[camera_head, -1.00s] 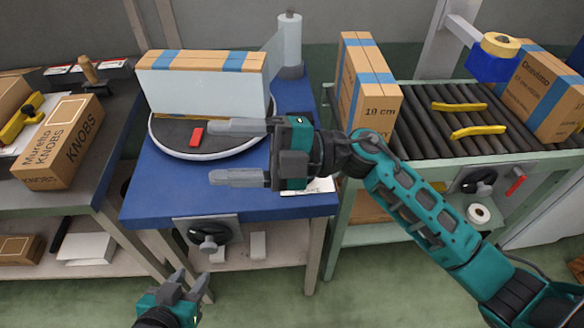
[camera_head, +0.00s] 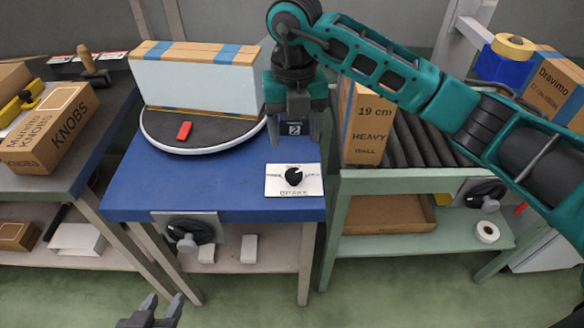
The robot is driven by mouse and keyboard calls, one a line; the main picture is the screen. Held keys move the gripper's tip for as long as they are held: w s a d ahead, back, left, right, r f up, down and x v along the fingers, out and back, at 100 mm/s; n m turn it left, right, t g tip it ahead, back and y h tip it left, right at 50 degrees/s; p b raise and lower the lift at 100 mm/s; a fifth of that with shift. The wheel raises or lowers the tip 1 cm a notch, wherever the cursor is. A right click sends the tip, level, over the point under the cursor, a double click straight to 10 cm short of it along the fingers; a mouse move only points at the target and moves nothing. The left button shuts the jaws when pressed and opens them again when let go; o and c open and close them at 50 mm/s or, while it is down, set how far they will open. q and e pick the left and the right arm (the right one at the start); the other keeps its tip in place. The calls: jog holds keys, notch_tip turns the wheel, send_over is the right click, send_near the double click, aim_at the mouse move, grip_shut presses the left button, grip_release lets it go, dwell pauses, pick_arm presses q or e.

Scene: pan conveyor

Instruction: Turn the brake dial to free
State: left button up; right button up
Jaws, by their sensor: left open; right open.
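The brake dial (camera_head: 293,176) is a black round knob on a white plate (camera_head: 279,189) marked "BRAKE", at the front right corner of the blue table (camera_head: 190,184). Its pointer looks turned toward the upper right; the small labels beside it are hard to read. My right gripper (camera_head: 294,140) points down just above and behind the dial, apart from it, open and empty. My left gripper (camera_head: 163,308) is low at the bottom edge, in front of the table, open and empty.
A round turntable (camera_head: 165,140) holds a large wrapped carton (camera_head: 195,82) and a red block (camera_head: 184,131). A carton (camera_head: 368,125) stands on the roller conveyor (camera_head: 410,145) right of the dial. A black knob (camera_head: 188,230) sits below the table's front edge.

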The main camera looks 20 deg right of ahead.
aim_at(294, 174)
notch_tip(294, 174, down, 10)
jog(key=shift+f+b, duration=0.1)
jog(key=shift+b, duration=0.45)
jog(key=c, duration=1)
